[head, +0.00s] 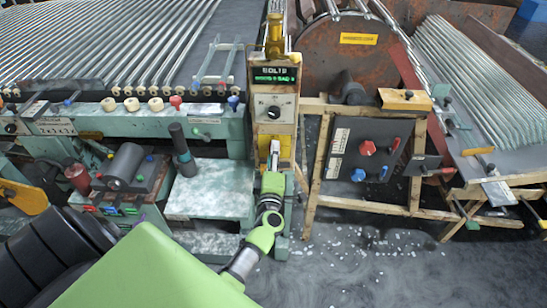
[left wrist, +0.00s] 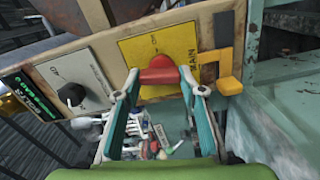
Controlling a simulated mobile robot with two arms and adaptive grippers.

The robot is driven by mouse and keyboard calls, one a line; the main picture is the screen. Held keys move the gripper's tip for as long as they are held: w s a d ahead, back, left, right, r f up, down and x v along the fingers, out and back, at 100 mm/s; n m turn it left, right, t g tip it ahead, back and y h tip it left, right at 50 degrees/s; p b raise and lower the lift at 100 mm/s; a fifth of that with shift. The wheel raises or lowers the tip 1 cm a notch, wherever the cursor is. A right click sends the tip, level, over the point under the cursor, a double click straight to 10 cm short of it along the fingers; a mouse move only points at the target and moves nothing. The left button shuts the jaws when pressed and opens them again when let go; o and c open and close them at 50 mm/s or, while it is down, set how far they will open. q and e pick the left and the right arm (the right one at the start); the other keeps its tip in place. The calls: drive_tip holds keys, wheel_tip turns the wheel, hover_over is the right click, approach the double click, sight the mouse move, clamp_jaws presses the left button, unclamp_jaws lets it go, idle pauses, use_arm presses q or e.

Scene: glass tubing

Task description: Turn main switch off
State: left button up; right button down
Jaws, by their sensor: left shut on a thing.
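The main switch shows in the left wrist view as a yellow plate (left wrist: 208,48) lettered "MAIN" with a red handle (left wrist: 162,72). In the head view the yellow plate (head: 285,150) is low on the tan post, partly hidden by my gripper. My left gripper (left wrist: 160,82) has its teal fingers on either side of the red handle and is shut on it. In the head view my left gripper (head: 274,160) is upright against the post's front, at the end of my green arm. My right gripper is not in view.
Above the switch are a white panel with a black knob (head: 273,112) and a green-lit display (head: 274,75). A yellow bracket (left wrist: 228,75) sits beside the plate. A dark panel with red and blue knobs (head: 352,150) stands to the right. A teal bench (head: 210,190) is left.

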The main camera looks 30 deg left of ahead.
use_arm(q)
drive_tip(key=shift+n+b, duration=0.35)
drive_tip(key=shift+n, duration=0.65)
drive_tip(key=o, duration=1.1)
drive_tip(key=shift+a, duration=0.1)
drive_tip(key=v, duration=0.7)
drive_tip(key=shift+s+d, duration=0.2)
drive_tip(key=shift+s, duration=0.05)
drive_tip(key=shift+f, duration=0.1)
